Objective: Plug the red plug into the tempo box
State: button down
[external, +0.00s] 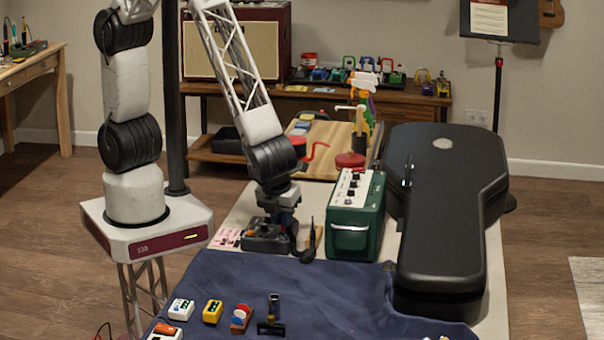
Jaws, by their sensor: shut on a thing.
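My gripper (286,228) points down at the right end of a dark grey box (263,238) with an orange spot on top. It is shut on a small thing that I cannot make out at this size. A black curved piece (307,240) stands just right of the fingers; I cannot tell whether it touches them. I cannot pick out the red plug, and I cannot read any label that marks the tempo box.
A green amplifier box (354,222) stands close to the right of my gripper, with a long black case (442,210) beyond it. Several small pedals, one yellow (212,312), sit on the blue cloth (310,290) in front. The cloth's middle is clear.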

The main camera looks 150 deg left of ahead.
jog(key=shift+f, duration=0.65)
dwell(0.8)
jog(key=c, duration=0.6)
grip_release()
jog(key=shift+r, duration=0.2)
jog(key=shift+r, duration=2.8)
